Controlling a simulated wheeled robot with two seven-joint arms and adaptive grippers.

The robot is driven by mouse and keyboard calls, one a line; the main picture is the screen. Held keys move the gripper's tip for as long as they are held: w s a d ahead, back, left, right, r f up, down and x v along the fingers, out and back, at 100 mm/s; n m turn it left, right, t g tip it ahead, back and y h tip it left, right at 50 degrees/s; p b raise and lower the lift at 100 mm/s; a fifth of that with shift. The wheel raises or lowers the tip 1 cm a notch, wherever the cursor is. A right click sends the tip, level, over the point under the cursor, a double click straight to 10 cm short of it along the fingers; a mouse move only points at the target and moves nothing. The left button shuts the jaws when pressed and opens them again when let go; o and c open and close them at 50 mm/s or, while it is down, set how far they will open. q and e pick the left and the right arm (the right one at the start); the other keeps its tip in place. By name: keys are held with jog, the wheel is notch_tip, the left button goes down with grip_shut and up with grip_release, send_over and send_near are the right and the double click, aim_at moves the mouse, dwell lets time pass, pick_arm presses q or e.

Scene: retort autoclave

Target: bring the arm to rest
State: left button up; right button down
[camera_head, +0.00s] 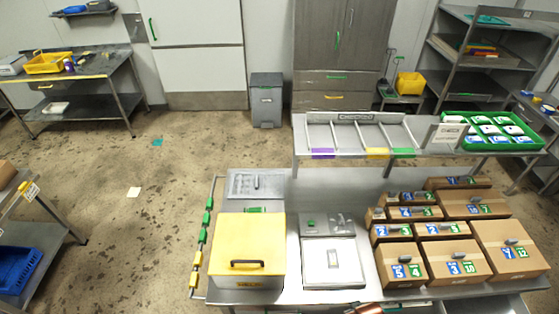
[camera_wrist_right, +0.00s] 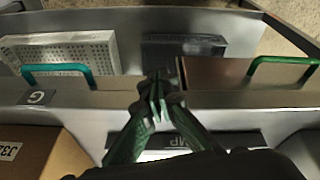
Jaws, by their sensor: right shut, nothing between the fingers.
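My right gripper (camera_wrist_right: 158,100) shows in the right wrist view with green fingers. Its fingertips are together and hold nothing. It is over a grey metal edge, between two green handles, and I cannot tell whether it touches the metal. My left gripper is in neither view.
In the right wrist view, a left green handle (camera_wrist_right: 57,70), a right green handle (camera_wrist_right: 284,62) and a cardboard box (camera_wrist_right: 35,152) are close by. In the head view, the steel table carries a yellow box (camera_head: 245,245), several cartons (camera_head: 512,250) and a raised shelf (camera_head: 300,145). Floor at left is mostly clear.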

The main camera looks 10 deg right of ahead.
jog(key=s+f+b, duration=0.3)
jog(key=f+b, duration=0.2)
jog(key=f, duration=1.5)
jog(key=s+f+b, duration=0.3)
jog(key=s+f, duration=0.3)
jog(key=f, duration=0.4)
jog(key=s+f+g+b, duration=0.1)
jog(key=s+f+b, duration=0.3)
jog(key=s+f, duration=0.3)
jog(key=s+f+n+g+b, duration=0.1)
jog(key=s+f+b, duration=0.2)
jog(key=s+f, duration=0.4)
notch_tip(320, 180, down, 6)
jog(key=shift+s+a+r+b, duration=0.15)
jog(key=shift+a+b, duration=0.15)
jog(key=shift+a, duration=0.15)
